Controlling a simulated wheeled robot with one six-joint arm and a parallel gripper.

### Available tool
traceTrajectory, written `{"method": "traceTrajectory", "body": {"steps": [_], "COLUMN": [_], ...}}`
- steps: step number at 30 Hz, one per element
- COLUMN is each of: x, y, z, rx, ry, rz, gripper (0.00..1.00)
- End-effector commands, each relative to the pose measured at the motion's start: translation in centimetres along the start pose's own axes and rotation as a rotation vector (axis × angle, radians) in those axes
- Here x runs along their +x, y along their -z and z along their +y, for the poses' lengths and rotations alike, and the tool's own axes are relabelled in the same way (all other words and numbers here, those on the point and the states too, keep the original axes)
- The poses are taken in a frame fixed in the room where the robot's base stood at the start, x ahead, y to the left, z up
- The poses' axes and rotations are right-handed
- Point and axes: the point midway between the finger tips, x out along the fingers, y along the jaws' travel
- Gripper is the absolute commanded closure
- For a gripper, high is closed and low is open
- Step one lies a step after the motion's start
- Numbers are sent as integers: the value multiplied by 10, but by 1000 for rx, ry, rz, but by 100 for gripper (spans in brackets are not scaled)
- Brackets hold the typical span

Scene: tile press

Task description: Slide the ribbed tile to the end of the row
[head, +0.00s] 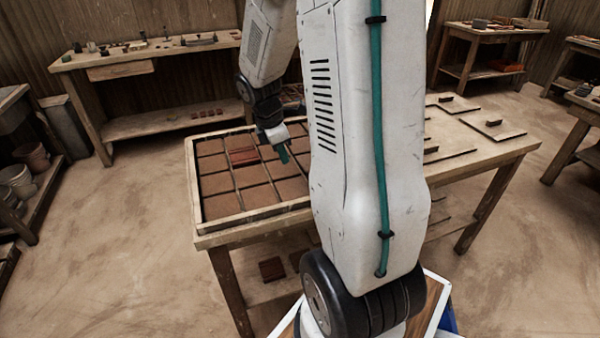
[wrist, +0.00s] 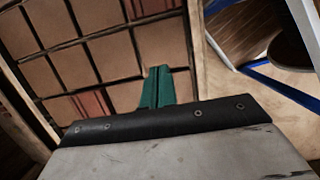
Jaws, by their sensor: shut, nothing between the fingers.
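A shallow wooden tray (head: 262,219) holds a grid of flat brown tiles. A reddish ribbed tile (head: 243,156) lies in the grid, left of my gripper (head: 284,157) in the head view. In the wrist view a ribbed tile (wrist: 93,103) shows just left of my gripper (wrist: 157,72), partly cut off by the gripper body. Another reddish striped tile (wrist: 150,6) lies at the top of the wrist view, near the tray's edge. My gripper's green fingers are shut and empty, over the tray; whether they touch a tile, I cannot tell. My arm hides the tray's right part.
The tray stands on a wooden table (head: 505,150) with flat boards (head: 490,125) at its right. A dark red piece (head: 272,269) lies on the shelf below. Workbenches (head: 150,62) line the walls. Open floor (head: 120,260) lies to the left.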

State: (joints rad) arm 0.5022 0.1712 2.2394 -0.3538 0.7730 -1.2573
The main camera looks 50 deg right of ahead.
Motion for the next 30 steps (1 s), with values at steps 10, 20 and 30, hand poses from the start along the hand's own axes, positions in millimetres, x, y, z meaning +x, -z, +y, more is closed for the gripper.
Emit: {"method": "traceTrajectory", "body": {"steps": [10,20,30], "x": [55,106,110], "y": [0,-18,-39], "z": [-1,0,0], "rx": [-8,-2,-7], "ry": [7,2,2], "rz": [-1,0,0], "gripper": [100,100,100]}}
